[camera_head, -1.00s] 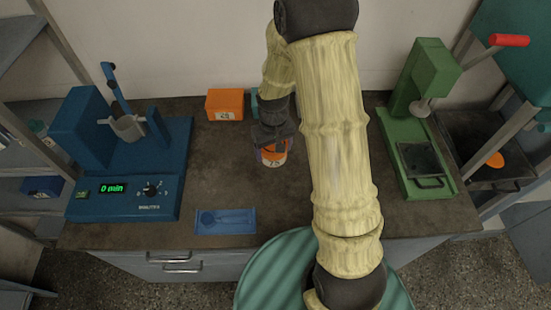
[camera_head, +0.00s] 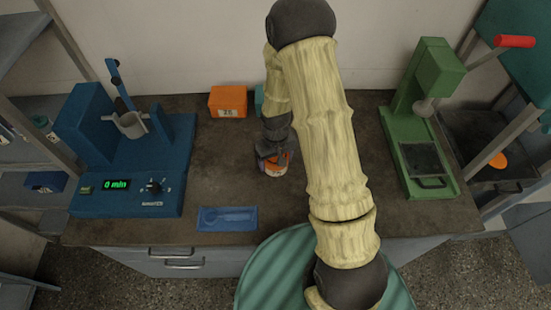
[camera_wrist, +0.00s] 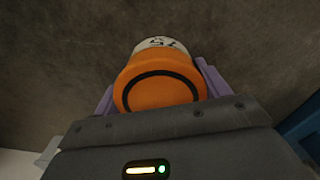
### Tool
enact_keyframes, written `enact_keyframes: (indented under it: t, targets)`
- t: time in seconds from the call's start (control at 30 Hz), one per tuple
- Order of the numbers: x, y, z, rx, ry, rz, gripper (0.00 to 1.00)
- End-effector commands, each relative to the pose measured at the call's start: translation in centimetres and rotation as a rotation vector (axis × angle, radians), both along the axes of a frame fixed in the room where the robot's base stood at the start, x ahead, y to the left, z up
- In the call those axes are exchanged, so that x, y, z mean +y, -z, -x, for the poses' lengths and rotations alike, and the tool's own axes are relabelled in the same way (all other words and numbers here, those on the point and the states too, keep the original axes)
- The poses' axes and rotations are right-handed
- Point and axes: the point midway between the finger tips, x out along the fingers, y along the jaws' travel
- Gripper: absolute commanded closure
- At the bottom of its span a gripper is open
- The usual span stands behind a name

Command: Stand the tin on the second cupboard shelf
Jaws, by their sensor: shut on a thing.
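The tin (camera_head: 275,168) is orange with a white numbered label, over the middle of the dark worktop. My gripper (camera_head: 273,158) comes down on it from above and hides much of it in the head view. In the wrist view, the tin's orange lid with a black ring (camera_wrist: 158,88) sits between the two purple fingers of my gripper (camera_wrist: 160,90), which are shut on it. Whether its base touches the worktop I cannot tell. Open shelves (camera_head: 30,150) stand at the far left; which ones are the cupboard's is unclear.
A blue machine (camera_head: 130,195) with a green display stands left on the worktop (camera_head: 330,215). A blue tray (camera_head: 227,219) lies at the front. An orange box (camera_head: 228,101) is behind, left of my arm.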

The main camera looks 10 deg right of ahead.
Motion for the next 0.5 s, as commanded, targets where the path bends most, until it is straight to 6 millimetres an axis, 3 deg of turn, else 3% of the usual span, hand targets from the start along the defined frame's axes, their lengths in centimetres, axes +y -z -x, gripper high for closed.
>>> enact_keyframes:
  t: [0.27, 0.3, 0.4, 0.5]
  targets:
    - [-0.01, 0.3, -0.02, 0.0, 0.0, 0.0, 0.51]
    - [-0.01, 0.22, -0.02, 0.0, 0.0, 0.0, 0.2]
    - [-0.01, 0.19, -0.01, 0.0, 0.0, 0.0, 0.04]
    - [-0.01, 0.19, -0.01, 0.0, 0.0, 0.0, 0.04]
